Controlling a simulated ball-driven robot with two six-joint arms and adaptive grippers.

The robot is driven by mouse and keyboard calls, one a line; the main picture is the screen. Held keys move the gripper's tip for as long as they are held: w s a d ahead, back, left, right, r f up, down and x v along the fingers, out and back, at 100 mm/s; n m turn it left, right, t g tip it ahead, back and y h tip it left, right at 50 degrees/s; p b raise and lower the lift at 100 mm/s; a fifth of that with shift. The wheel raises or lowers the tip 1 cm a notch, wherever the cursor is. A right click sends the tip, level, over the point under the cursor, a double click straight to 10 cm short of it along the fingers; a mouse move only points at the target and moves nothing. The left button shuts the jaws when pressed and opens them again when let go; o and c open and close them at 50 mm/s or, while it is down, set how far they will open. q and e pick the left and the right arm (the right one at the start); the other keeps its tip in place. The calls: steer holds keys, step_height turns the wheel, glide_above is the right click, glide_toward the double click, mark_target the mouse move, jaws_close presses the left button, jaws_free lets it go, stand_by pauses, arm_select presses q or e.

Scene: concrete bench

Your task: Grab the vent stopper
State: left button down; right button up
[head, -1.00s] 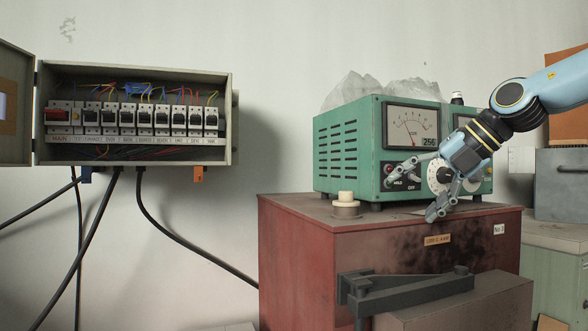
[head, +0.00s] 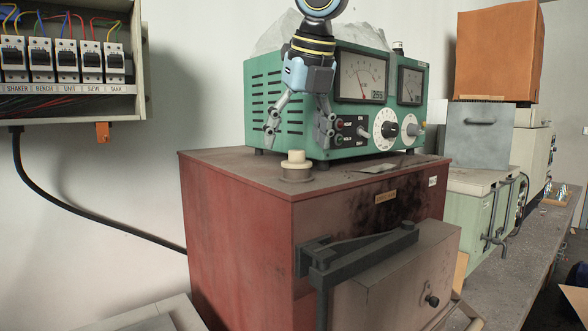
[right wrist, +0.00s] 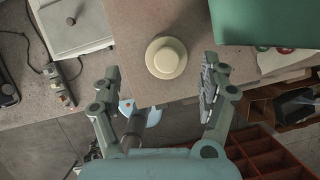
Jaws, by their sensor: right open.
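The vent stopper (head: 296,159) is a small cream knobbed plug. It sits upright on a short grey collar (head: 297,175) on top of the red furnace-like box (head: 235,167). In the right wrist view the stopper (right wrist: 166,57) shows from above as a round cream disc between the finger lines, nearer the right finger. My right gripper (head: 298,138) is open and empty, pointing down, with its fingertips a little above the stopper and apart from it. It also shows in the right wrist view (right wrist: 160,75). My left gripper is not in view.
A green meter unit (head: 262,100) stands on the box just behind my right gripper. A hinged door with a dark bracket (head: 360,250) juts from the box front. A breaker panel (head: 70,119) hangs at left. The box top is otherwise mostly clear.

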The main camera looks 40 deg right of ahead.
mark_target(297, 150)
steer(key=shift+w+d+f+b, duration=0.1)
steer(key=shift+d+f+b, duration=0.05)
steer(key=shift+f+b, duration=0.4)
steer(key=shift+w+d+f+b, duration=0.15)
steer(key=shift+f+b, duration=0.2)
steer(key=shift+b, duration=0.25)
steer(key=shift+w+d+f+b, duration=0.2)
steer(key=shift+f+b, duration=0.15)
steer(key=shift+f, duration=0.1)
steer(key=shift+w+d+f+b, duration=0.2)
steer(key=shift+f+b, duration=0.1)
steer(key=shift+f, duration=0.15)
steer(key=shift+w+f, duration=0.2)
steer(key=shift+f, duration=0.1)
steer(key=c, duration=1.2)
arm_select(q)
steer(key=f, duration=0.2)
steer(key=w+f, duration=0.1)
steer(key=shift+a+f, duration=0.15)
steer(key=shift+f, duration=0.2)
arm_select(e)
steer(key=shift+c, duration=0.2)
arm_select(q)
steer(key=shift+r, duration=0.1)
arm_select(e)
steer(key=shift+r, duration=0.1)
